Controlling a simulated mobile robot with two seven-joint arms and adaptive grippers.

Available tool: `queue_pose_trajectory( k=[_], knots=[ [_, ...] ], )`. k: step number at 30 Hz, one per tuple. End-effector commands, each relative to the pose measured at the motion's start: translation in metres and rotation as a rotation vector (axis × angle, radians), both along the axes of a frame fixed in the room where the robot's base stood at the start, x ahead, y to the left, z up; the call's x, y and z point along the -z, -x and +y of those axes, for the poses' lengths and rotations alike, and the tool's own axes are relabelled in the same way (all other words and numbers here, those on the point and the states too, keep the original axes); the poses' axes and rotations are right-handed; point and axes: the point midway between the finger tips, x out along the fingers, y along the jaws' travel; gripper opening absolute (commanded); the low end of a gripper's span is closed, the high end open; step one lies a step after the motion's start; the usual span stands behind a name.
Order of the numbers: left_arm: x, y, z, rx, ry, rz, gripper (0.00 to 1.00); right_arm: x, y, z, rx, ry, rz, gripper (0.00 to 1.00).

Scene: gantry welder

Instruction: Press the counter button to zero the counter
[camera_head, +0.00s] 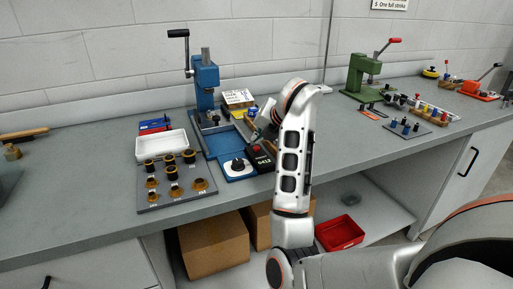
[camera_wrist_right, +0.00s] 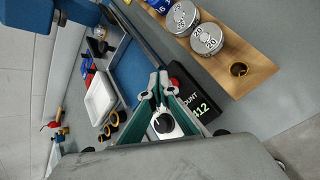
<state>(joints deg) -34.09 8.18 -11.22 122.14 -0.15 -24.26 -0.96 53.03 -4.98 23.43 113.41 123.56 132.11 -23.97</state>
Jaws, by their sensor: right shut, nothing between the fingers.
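The counter is a small black box (camera_head: 263,160) with light digits and a red spot on top, right of a blue box with a dial. In the right wrist view the counter (camera_wrist_right: 202,105) shows the word COUNT and digits ending in 412. My right gripper (camera_head: 256,134) is shut and empty, just above and behind the counter. In the wrist view its fingertips (camera_wrist_right: 158,76) meet beside the counter's left end. My left gripper is not in view.
The blue dial box (camera_head: 238,168) stands left of the counter. A blue press (camera_head: 206,80) stands behind. A white tray (camera_head: 161,147) and a grey board of dark rings (camera_head: 150,205) lie left. A wooden weight rack (camera_wrist_right: 245,70) is close beside the counter. The front bench edge is clear.

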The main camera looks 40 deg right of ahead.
Motion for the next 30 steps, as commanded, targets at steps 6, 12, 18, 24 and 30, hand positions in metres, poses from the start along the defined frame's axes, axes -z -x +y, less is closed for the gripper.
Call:
queue_pose_trajectory(
  k=[6,12,18,24,30],
  knots=[
    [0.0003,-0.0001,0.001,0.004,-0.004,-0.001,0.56,0.0003,0.0001,0.0,0.0,0.0,0.0,0.0],
    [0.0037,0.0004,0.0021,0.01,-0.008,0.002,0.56,0.0064,0.0,0.0001,0.0,0.0,0.001,0.0],
    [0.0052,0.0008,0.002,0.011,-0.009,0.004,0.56,0.009,0.0,-0.0001,0.001,0.0,0.001,0.0],
    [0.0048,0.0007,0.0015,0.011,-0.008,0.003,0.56,0.0084,0.0,-0.0001,0.0,0.0,0.0,0.0],
    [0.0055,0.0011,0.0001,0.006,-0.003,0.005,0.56,0.0098,0.0,-0.0001,0.0,0.0,0.0,0.0]
  ],
)
